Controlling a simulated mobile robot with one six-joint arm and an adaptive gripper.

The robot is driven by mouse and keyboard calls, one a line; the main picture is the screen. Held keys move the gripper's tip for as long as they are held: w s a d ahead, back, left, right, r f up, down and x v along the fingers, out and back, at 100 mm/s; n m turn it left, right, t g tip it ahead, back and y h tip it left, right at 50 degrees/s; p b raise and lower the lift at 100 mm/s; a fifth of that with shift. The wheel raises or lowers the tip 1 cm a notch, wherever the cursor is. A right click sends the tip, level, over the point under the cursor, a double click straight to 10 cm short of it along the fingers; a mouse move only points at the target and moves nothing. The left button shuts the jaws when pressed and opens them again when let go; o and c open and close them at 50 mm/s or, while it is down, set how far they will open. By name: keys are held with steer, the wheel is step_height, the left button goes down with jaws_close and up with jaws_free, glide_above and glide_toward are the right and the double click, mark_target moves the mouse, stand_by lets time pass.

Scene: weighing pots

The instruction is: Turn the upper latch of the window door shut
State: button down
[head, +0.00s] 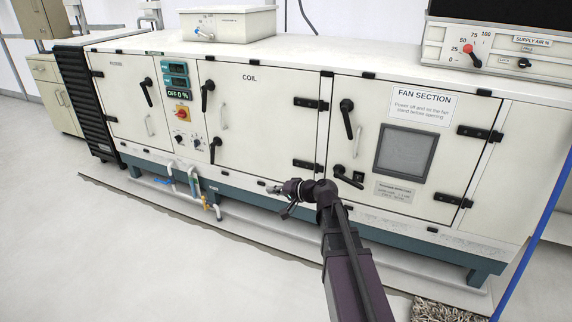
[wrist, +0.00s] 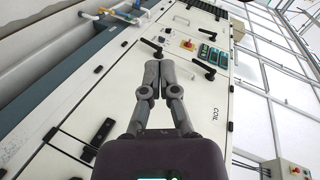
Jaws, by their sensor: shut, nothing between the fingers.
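The window door (head: 378,185) is the fan section door, with a grey window (head: 405,152) in it, and it sits flush in the cabinet front. Its upper latch (head: 347,117) is a black handle near the door's upper left; the handle hangs down from its pivot, tilted slightly right. My gripper (head: 272,188) is left of and below this latch, in front of the coil door's lower part, apart from the latch. In the wrist view my gripper (wrist: 158,62) is shut and empty. The upper latch cannot be made out in the wrist view.
The lower latch (head: 348,178) of the window door points right and slightly down. The coil door (head: 255,125) has black latches and a pale grab handle. Black hinges (head: 311,104) stand out between the doors. Pipes (head: 193,183) stick out low at left. The floor in front is open.

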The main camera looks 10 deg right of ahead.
steer(key=s+a+f+n+g+h, duration=0.1)
steer(key=s+f+n+g+h, duration=0.35)
steer(key=s+f, duration=0.5)
steer(key=s+d+f+g+h, duration=0.2)
steer(key=s+d+g+h, duration=0.2)
steer(key=s, duration=0.7)
steer(key=shift+d+g+h+p, duration=0.35)
steer(key=shift+d+h, duration=0.3)
steer(key=shift+h, duration=0.4)
steer(key=shift+n, duration=0.25)
